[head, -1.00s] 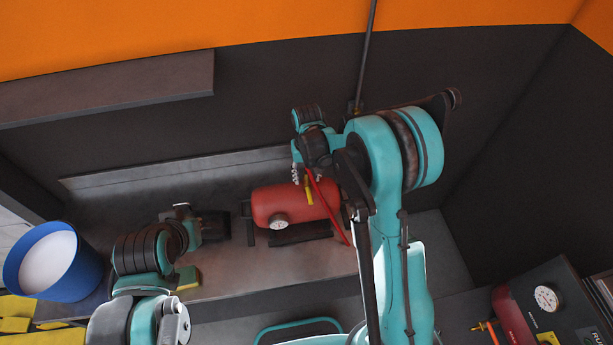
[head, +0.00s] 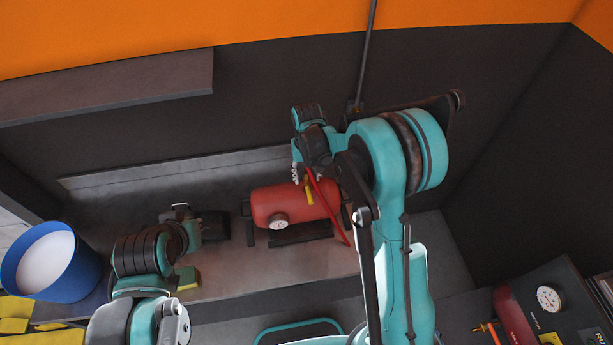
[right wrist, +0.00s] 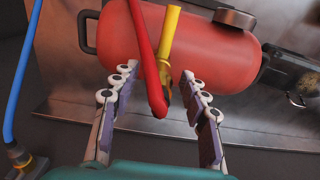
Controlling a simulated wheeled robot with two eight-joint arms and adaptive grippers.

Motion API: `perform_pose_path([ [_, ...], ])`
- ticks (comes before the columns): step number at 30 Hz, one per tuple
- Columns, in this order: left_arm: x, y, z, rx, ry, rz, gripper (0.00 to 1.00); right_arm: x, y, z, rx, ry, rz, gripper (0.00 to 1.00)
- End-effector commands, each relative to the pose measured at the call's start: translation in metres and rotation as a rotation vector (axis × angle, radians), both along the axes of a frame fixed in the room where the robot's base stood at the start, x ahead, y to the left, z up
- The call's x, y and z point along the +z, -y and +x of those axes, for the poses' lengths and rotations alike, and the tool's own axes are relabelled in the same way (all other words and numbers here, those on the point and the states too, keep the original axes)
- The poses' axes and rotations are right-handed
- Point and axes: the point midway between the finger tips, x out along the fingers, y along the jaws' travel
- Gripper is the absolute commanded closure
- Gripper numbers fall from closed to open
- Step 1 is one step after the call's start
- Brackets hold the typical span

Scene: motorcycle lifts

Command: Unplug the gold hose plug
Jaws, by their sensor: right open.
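A red tank (head: 272,200) lies on the grey bench; it also fills the top of the right wrist view (right wrist: 205,55). A yellow-gold plug (right wrist: 171,35) stands out from the tank, with a darker brassy end toward me; it also shows in the head view (head: 309,193). A red hose (right wrist: 143,48) runs beside it and crosses near its end. My right gripper (right wrist: 157,76) is open, its fingers on either side of the plug and hose with gaps, apparently touching neither. In the head view the right gripper (head: 303,174) is partly hidden. My left arm's fingertips cannot be made out.
A blue bucket (head: 62,270) and yellow items (head: 15,312) stand at the left. A blue hose (right wrist: 24,70) runs down the left of the right wrist view. A dark wall rises behind the bench. A gauge (head: 548,298) is at the lower right.

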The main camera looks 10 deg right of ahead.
Motion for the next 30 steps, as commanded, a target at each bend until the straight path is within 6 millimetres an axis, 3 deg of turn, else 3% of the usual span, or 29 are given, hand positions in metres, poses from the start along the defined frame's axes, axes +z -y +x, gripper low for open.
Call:
perform_pose_path([
  [7,-0.001,0.0,0.0,0.0,0.0,0.0,1.0,0.0,0.0,0.0,0.0,0.0,0.0,0.55],
  [8,-0.001,0.0,0.0,0.0,0.0,0.0,1.0,0.0,0.0,0.0,0.0,0.0,0.0,0.6],
  [12,-0.001,0.0,0.0,0.0,0.0,0.0,1.0,0.0,0.0,0.0,0.0,0.0,0.0,0.97],
  [13,-0.001,0.0,0.0,0.0,0.0,0.0,1.0,0.0,0.0,0.0,0.0,0.0,0.0,1.0],
  [30,0.006,0.0,0.0,0.0,0.0,0.0,1.0,0.014,0.0,0.0,0.0,0.0,0.0,1.0],
])
